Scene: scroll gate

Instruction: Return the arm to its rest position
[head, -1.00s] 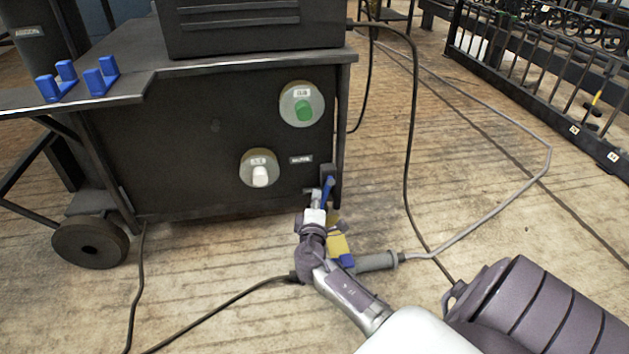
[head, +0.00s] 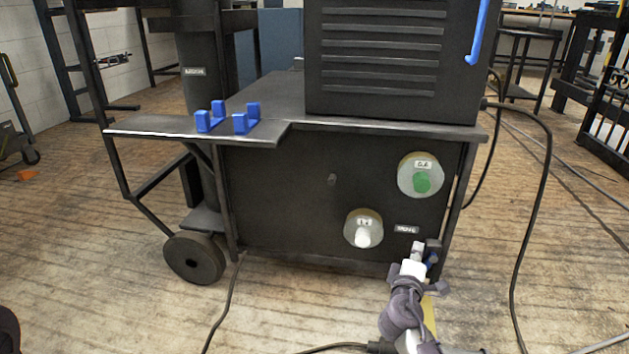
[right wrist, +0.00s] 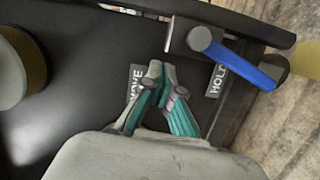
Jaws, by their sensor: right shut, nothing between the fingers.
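My right gripper (head: 417,248) is at the lower right corner of the black cart's (head: 290,205) front panel. In the right wrist view its teal-sided fingers (right wrist: 160,72) are shut with nothing between them. A lever with a blue handle (right wrist: 240,65) on a metal block lies just right of the fingertips, apart from them in the picture. In the head view the lever is mostly hidden behind the gripper. My left gripper is not in view.
Cables (head: 533,215) run over the wooden floor, right and front.

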